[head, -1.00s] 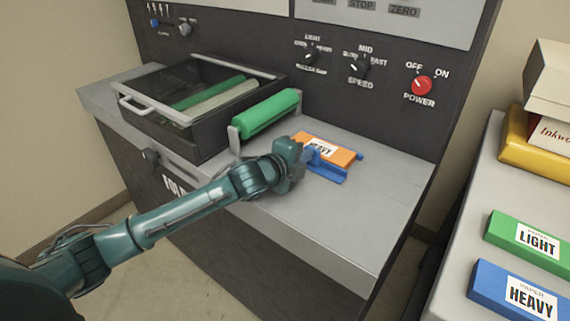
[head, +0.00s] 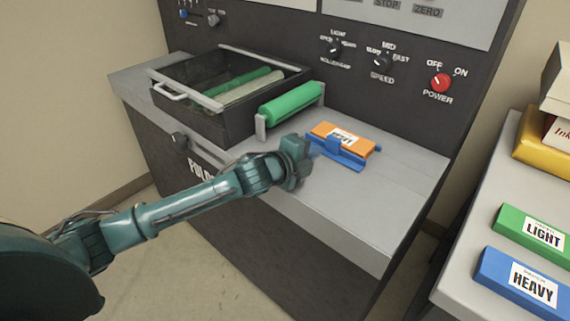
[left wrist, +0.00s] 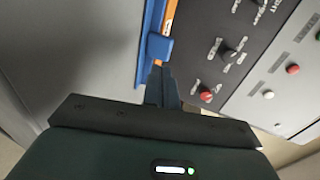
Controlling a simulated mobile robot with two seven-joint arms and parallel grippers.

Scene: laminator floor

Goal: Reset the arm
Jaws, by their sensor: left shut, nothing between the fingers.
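My left arm comes in from the left in the head view, and its gripper (head: 312,150) is over the machine's grey shelf (head: 340,208). The gripper is shut and empty, just left of a blue holder (head: 345,161). An orange pack (head: 340,138) with a white label lies in that holder. In the left wrist view the shut fingers (left wrist: 161,72) point towards the blue holder (left wrist: 160,47), with a strip of the orange pack (left wrist: 169,20) beyond. Whether the fingertips touch the holder, I cannot tell. My right gripper is not in view.
A green roller (head: 291,104) and an open-topped dark box (head: 215,122) with a handle stand on the shelf's left. The panel carries knobs and a red power knob (head: 441,83). At right, a side table holds a green LIGHT pack (head: 520,228) and blue HEAVY pack (head: 500,277).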

